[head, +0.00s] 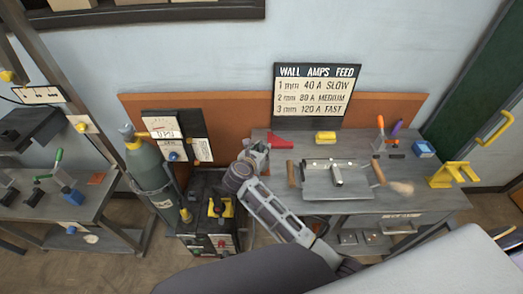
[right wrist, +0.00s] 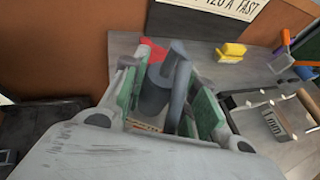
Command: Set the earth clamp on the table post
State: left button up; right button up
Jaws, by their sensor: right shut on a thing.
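My right gripper (head: 258,149) is over the left end of the right-hand table (head: 400,198). In the right wrist view its green-padded fingers (right wrist: 162,105) are shut on a dark grey piece (right wrist: 156,88), which I take to be the earth clamp. The piece stands up between the pads, and its lower part is hidden by the gripper. I cannot make out the table post apart from it, nor whether the two touch. A red thing (head: 278,142) lies just beyond the gripper on the table; it also shows in the right wrist view (right wrist: 152,52). My left gripper is not in view.
A yellow block (head: 326,137), a flat plate fixture (head: 335,181), orange and purple-handled tools (head: 380,130) and a yellow stand (head: 452,174) are on the table. A gas cylinder (head: 146,165) and a welder box (head: 205,215) stand left of it. A sign (head: 318,95) stands behind.

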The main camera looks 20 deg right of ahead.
jog(key=shift+f, duration=0.3)
jog(key=shift+b, duration=0.3)
jog(key=o, duration=1)
jog(key=shift+o, duration=0.4)
jog(key=shift+f, duration=0.1)
jog(key=shift+r+p, duration=0.35)
jog(key=shift+r, duration=0.1)
jog(key=shift+r+p, duration=0.6)
jog(key=shift+r, duration=0.15)
jog(key=shift+r+p, duration=1.25)
jog(key=shift+r, duration=0.3)
pick_arm(q)
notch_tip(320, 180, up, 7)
jog(key=p, duration=0.3)
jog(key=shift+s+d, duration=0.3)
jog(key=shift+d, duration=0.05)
pick_arm(e)
jog(key=shift+r, duration=2.25)
